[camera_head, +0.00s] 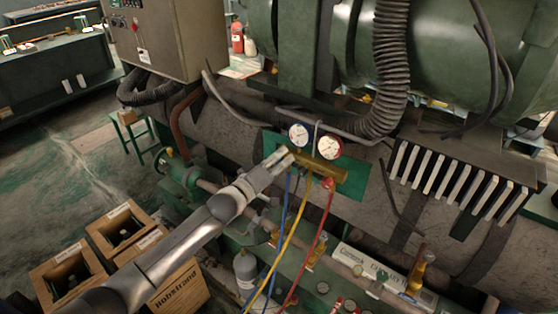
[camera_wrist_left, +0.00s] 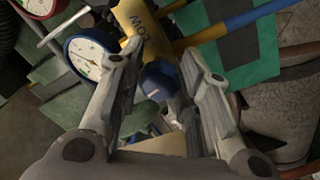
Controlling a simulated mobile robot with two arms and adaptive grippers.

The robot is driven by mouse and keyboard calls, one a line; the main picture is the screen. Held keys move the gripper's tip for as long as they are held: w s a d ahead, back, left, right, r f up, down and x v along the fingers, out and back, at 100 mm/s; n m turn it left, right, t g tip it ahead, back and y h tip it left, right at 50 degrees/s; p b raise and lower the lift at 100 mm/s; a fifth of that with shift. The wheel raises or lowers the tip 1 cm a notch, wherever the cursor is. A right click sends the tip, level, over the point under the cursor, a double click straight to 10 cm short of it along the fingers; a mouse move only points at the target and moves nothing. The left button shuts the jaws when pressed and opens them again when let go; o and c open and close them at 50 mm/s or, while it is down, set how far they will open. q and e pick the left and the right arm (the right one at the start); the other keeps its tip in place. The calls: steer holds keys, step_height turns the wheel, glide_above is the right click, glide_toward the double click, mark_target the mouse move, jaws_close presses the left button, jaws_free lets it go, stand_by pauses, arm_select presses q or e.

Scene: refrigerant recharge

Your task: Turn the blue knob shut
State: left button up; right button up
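The blue knob (camera_wrist_left: 158,82) sits at the end of the yellow manifold body (camera_wrist_left: 137,22), beside its "LOW" lettering, in the left wrist view. My left gripper (camera_wrist_left: 160,75) has its two fingers apart, one on each side of the knob. I cannot see clear contact on either side. In the head view my left gripper (camera_head: 279,161) is at the left end of the manifold (camera_head: 318,169) and hides the blue knob. My right gripper is in neither view.
Two round gauges (camera_head: 299,134) (camera_head: 328,147) stand above the manifold on a green plate (camera_head: 350,183). Blue, yellow (camera_head: 291,238) and red (camera_head: 321,225) hoses hang below. Wooden crates (camera_head: 67,277) stand at the lower left. Open floor lies at the far left.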

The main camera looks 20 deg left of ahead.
arm_select(q)
steer(key=c, duration=0.5)
steer(key=shift+m, duration=0.4)
steer(key=m, duration=0.4)
steer(key=shift+r, duration=0.1)
steer(key=m, duration=1.5)
steer(key=shift+b, duration=0.3)
steer(key=shift+d+m, duration=0.1)
steer(key=shift+m, duration=0.3)
